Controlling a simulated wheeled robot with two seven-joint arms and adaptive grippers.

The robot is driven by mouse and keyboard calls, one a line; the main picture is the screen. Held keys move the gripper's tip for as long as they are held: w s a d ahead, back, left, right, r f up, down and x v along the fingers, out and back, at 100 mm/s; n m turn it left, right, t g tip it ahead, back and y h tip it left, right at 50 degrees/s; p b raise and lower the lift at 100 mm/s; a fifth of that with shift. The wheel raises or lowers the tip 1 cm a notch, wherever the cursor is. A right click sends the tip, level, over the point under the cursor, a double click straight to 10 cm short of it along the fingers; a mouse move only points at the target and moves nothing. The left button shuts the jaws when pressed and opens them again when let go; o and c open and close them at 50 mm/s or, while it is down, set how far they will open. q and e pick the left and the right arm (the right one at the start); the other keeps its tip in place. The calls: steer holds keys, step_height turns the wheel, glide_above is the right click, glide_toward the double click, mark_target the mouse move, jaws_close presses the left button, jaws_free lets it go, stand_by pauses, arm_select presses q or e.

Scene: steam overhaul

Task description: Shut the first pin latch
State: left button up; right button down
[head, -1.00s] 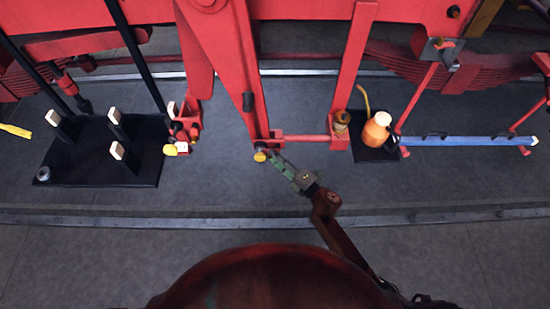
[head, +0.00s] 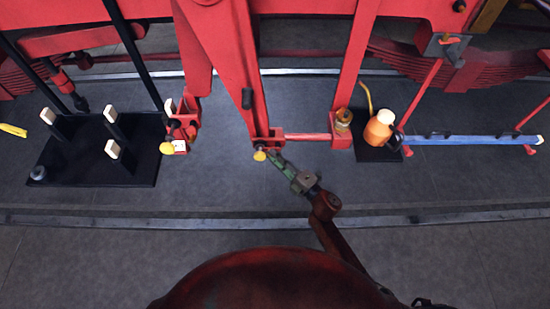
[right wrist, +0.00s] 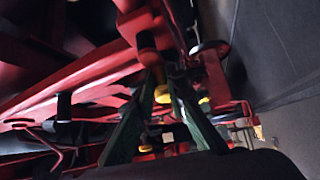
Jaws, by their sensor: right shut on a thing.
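A pin latch with a round yellow knob (head: 260,154) sits at the lower end of the slanted red rod in the head view. My right gripper (head: 270,156), with green fingers, reaches it from the lower right and is shut at this latch. In the right wrist view the two green fingers (right wrist: 163,85) converge near yellow parts; their exact contact is dark and hard to tell. A second yellow knob (head: 167,148) sits on the red bracket to the left. My left gripper is not in view.
A black tray (head: 75,178) with white-topped posts lies at left. A smaller dark tray (head: 372,148) carries an orange can (head: 379,130) at right. A blue bar (head: 470,139) runs farther right. Red linkage hangs above; the grey floor in front is mostly clear.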

steer(key=c, duration=1.9)
jaws_free()
steer(key=shift+c, duration=0.2)
steer(key=v, duration=1.2)
steer(key=shift+f, duration=0.1)
